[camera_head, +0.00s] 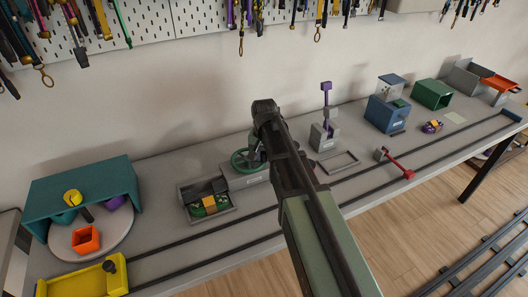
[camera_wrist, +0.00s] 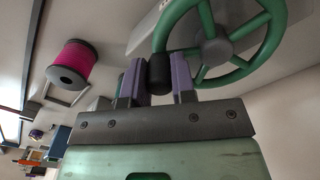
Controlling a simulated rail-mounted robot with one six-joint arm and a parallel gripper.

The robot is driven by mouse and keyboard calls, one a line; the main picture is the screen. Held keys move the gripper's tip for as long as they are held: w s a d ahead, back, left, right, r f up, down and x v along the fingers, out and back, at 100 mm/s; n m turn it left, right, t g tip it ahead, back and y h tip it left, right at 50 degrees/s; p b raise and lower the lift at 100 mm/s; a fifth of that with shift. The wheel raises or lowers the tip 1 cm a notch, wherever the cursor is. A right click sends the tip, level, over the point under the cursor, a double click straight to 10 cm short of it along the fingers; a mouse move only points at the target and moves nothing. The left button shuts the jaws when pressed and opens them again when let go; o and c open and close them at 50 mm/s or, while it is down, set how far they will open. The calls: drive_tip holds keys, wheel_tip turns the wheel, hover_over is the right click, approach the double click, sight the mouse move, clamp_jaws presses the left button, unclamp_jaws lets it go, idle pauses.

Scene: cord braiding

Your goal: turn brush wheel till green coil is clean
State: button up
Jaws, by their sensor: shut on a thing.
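The brush wheel is a green spoked wheel (camera_head: 240,163), partly hidden behind my arm in the head view. Its rim and grey hub fill the top right of the wrist view (camera_wrist: 207,27). My gripper (camera_wrist: 159,76) is shut with its purple-padded fingers on the wheel's black handle knob (camera_wrist: 158,70). In the head view my fingers are hidden by my arm.
To the right are a purple-topped stand (camera_head: 326,95), a red-handled lever (camera_head: 395,164) and a blue box (camera_head: 386,113). Rails run along the front.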

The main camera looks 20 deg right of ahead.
sight(258, 168)
drive_tip(key=s+m, duration=0.1)
drive_tip(key=m, duration=0.1)
drive_tip(key=a+m, duration=0.1)
drive_tip(key=m, duration=0.1)
drive_tip(key=shift+s+a+m, duration=0.15)
drive_tip(key=shift+s+m, duration=0.15)
drive_tip(key=shift+s, duration=0.1)
clamp_jaws()
unclamp_jaws()
drive_tip(key=shift+s+a+m, duration=0.25)
drive_tip(key=shift+a+m, duration=0.25)
drive_tip(key=shift+m, duration=0.65)
drive_tip(key=shift+s+a+m, duration=0.25)
drive_tip(key=shift+a+m, duration=0.2)
drive_tip(key=shift+m, duration=0.7)
drive_tip(key=o, duration=0.9)
wheel_tip(258, 168, up, 11)
drive_tip(key=p, duration=1)
drive_tip(key=shift+f+p, duration=0.1)
drive_tip(key=shift+p, duration=0.3)
